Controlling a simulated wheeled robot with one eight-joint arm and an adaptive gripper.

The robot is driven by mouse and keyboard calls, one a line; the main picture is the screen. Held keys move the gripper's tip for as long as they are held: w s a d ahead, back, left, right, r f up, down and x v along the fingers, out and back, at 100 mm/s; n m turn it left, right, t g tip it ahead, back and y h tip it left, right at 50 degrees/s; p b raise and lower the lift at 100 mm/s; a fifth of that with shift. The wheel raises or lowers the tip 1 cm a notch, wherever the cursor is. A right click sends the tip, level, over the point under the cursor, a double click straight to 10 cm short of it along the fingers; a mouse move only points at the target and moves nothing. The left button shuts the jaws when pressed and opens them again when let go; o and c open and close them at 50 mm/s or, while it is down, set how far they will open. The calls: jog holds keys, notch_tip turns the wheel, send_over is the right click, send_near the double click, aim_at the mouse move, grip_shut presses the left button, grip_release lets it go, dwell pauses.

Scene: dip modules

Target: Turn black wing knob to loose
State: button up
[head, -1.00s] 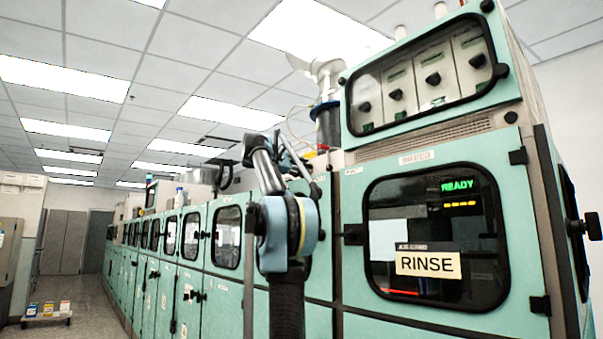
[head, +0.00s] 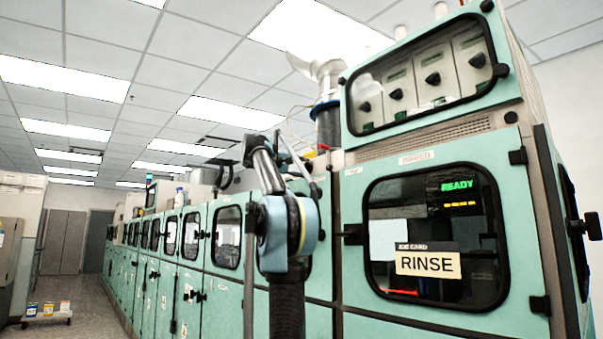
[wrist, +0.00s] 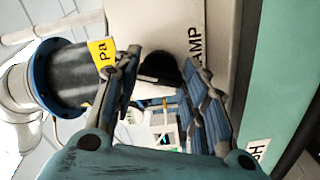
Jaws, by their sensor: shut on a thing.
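The black wing knob (wrist: 162,69) shows in the wrist view as a dark rounded shape on a pale panel, next to a label (wrist: 196,45) whose readable part says "AMP". My gripper (wrist: 160,72) has its two ribbed fingers on either side of the knob and is shut on it. The fingers hide part of the knob, and its exact turn angle cannot be told. In the head view my arm rises in front of the teal machine, and the knob cannot be made out there.
A dark pipe with a blue flange (wrist: 42,75) and a yellow tag (wrist: 101,55) are close to the left finger. The teal machine (head: 430,155) with a RINSE window (head: 435,230) stands at right. A low cart (head: 46,318) is on the floor at far left.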

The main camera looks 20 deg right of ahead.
jog(key=shift+f+m, duration=0.15)
jog(key=shift+m, duration=0.45)
jog(key=o, duration=1.1)
jog(key=shift+w, duration=0.1)
jog(key=shift+c, duration=0.2)
jog(key=shift+a, duration=0.1)
jog(key=v, duration=1.2)
